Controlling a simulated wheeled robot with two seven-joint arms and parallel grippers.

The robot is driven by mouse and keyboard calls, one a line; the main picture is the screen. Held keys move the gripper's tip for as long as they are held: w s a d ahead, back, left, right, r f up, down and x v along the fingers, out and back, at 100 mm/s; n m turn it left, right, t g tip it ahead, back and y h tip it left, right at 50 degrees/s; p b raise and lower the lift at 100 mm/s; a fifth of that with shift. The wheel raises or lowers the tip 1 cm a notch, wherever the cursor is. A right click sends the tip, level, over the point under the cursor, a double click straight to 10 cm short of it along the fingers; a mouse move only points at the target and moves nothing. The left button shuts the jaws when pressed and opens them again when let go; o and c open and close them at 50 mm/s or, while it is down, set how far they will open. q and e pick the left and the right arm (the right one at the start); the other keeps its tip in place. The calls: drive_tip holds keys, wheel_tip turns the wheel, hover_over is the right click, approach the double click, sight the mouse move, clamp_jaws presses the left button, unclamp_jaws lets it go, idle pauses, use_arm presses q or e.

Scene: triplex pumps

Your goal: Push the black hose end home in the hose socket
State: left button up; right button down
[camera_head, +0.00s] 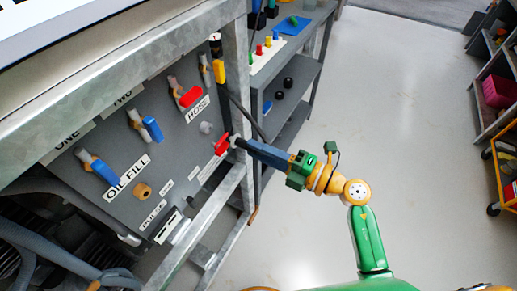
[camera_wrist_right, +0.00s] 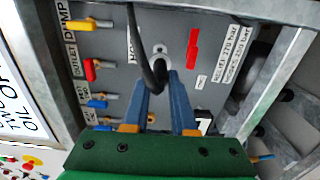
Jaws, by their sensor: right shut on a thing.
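My right gripper (camera_head: 236,142) reaches the grey panel from the right; its blue fingers also show in the right wrist view (camera_wrist_right: 167,82). It is shut on the black hose end (camera_wrist_right: 158,76), mostly hidden between the fingers. The black hose (camera_wrist_right: 144,45) arcs from the panel's upper edge to the gripper, also in the head view (camera_head: 243,112). The pale grey round hose socket (camera_head: 206,127) sits below the HOSE label; in the wrist view the socket (camera_wrist_right: 163,50) lies just beyond the fingertips. I cannot tell whether the hose end has entered it. My left gripper is not in view.
A red handle (camera_head: 221,143) is close beside the fingertips, also in the wrist view (camera_wrist_right: 193,48). Valves with blue (camera_head: 152,129) and red (camera_head: 190,96) handles line the panel. A galvanized frame post (camera_head: 224,190) stands near my arm.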

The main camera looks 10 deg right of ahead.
sight(237, 141)
drive_tip(key=shift+p+x, duration=0.5)
drive_tip(key=shift+x, duration=1.95)
drive_tip(key=shift+r+p, duration=0.1)
drive_tip(key=shift+p, duration=0.55)
drive_tip(key=shift+x, duration=1.15)
drive_tip(key=c, duration=0.6)
unclamp_jaws()
drive_tip(key=shift+c, duration=0.2)
drive_tip(key=v, duration=0.7)
